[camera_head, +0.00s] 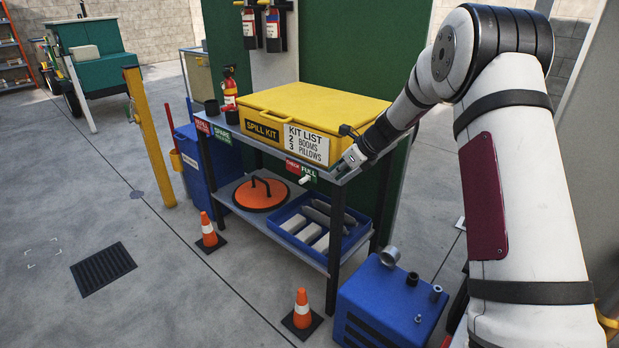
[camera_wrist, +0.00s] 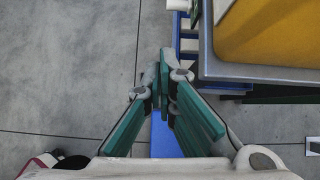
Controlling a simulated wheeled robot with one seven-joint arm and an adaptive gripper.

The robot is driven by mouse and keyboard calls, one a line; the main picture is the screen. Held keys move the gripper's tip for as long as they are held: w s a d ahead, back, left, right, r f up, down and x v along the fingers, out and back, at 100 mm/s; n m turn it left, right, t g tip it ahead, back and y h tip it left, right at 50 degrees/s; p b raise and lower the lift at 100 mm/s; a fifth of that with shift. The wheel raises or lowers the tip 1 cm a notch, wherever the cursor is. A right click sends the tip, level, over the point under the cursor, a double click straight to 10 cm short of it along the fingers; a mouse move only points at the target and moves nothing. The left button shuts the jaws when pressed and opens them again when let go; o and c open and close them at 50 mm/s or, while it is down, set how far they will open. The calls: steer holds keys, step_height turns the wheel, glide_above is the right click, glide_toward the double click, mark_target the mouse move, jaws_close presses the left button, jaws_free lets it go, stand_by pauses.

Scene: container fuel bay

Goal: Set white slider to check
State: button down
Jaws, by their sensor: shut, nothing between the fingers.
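The white slider (camera_head: 304,180) is a small white knob on the front edge of the bench. It sits at the lower edge of the green FULL label (camera_head: 309,172), right of the red CHECK label (camera_head: 292,167). My gripper (camera_head: 345,163) is at the bench's front right corner, right of the slider and apart from it. In the wrist view its green-padded fingers (camera_wrist: 164,62) meet at the tips, shut and empty.
The yellow spill kit box (camera_head: 315,110) fills most of the bench top. A blue tray (camera_head: 345,232) and an orange lid (camera_head: 260,193) lie on the lower shelf. Traffic cones (camera_head: 302,312) and a blue machine (camera_head: 385,305) stand on the floor. The floor front left is clear.

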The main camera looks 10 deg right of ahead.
mark_target(304, 180)
steer(key=shift+w+d+f+m, duration=0.25)
steer(key=shift+w+f+m, duration=0.05)
steer(key=shift+w, duration=0.05)
steer(key=w+r+b+x, duration=0.1)
steer(key=x, duration=0.5)
steer(key=a+b+x, duration=0.1)
steer(key=x, duration=0.6)
steer(key=shift+w+r, duration=0.4)
steer(key=shift+a, duration=0.15)
